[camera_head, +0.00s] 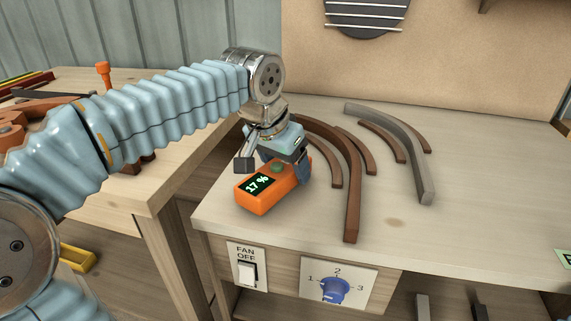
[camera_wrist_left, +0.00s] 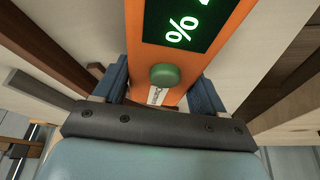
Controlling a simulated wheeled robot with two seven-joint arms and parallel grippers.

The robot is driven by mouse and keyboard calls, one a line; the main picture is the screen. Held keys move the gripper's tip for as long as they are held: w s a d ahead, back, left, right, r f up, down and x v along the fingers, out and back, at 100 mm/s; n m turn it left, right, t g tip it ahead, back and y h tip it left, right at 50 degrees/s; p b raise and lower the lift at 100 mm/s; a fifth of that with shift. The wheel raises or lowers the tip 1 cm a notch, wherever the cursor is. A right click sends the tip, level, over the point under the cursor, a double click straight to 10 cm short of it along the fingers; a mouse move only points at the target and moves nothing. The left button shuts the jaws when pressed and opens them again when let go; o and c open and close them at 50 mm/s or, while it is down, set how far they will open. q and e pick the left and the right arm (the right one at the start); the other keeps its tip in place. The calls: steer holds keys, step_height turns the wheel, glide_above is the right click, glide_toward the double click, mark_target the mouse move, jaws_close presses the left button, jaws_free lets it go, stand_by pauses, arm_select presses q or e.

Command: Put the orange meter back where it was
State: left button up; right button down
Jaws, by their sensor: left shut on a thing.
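The orange meter (camera_head: 262,197) is a small box with a dark screen reading 17 % and a green button. It is at the left part of the right-hand workbench top, near its front left edge. I cannot tell whether it touches the bench or is just above it. My left gripper (camera_head: 290,165) comes down on its rear end and is shut on it. In the left wrist view the meter (camera_wrist_left: 182,78) lies between the two blue fingers (camera_wrist_left: 162,88), with its button and part of the screen showing. My right gripper is not in view.
Several curved brown strips (camera_head: 352,195) and a grey curved strip (camera_head: 412,155) lie right of the meter. The bench front carries a fan switch (camera_head: 246,273) and a blue dial (camera_head: 332,290). Another bench (camera_head: 170,185) stands left.

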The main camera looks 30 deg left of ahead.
mark_target(270, 174)
arm_select(q)
steer(key=shift+f, duration=0.1)
steer(key=o, duration=1)
steer(key=shift+o, duration=0.2)
steer(key=shift+r, duration=0.35)
steer(key=p+v, duration=0.1)
steer(key=v, duration=1)
steer(key=shift+s+r+p, duration=0.25)
steer(key=shift+p, duration=0.1)
